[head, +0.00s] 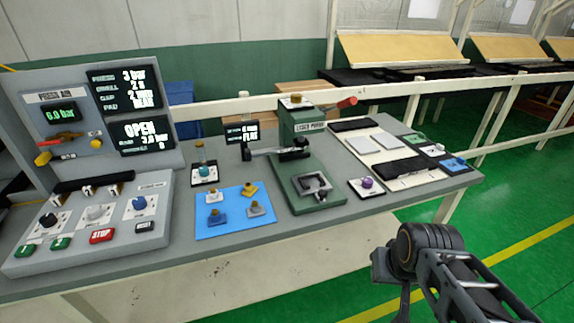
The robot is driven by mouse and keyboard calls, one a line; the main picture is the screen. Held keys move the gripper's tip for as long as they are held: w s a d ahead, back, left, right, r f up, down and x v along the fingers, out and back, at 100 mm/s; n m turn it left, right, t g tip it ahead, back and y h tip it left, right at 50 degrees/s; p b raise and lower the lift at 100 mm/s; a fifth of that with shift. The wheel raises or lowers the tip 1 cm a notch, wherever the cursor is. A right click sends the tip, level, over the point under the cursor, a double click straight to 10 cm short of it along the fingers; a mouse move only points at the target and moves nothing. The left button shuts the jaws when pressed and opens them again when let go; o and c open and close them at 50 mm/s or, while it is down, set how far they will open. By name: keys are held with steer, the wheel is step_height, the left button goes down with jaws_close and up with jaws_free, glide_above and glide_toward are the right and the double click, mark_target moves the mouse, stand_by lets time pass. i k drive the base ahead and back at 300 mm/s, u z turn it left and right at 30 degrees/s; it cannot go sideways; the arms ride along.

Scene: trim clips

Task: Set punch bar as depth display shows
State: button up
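A green lever punch (301,125) stands on the grey bench, with a red-tipped lever at its top right. A dark horizontal bar (268,152) sticks out to the left of its head; I take it for the punch bar. A small black depth display (242,133) stands just left of the press; its lower line seems to read FLAT, and the rest is too small to read. A dark square fixture (314,186) sits on the press base. My gripper (386,268) is in front of the bench at lower right, away from the press; its fingers are not clear.
A blue mat (236,224) with several small knobbed pieces lies left of the press. A control panel (92,222) with knobs and buttons and a display board (84,119) fill the left. Trays and cards (380,150) lie at right.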

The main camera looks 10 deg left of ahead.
mark_target(249, 153)
steer(key=u, duration=1.2)
steer(key=i, duration=0.8)
steer(key=u, duration=0.05)
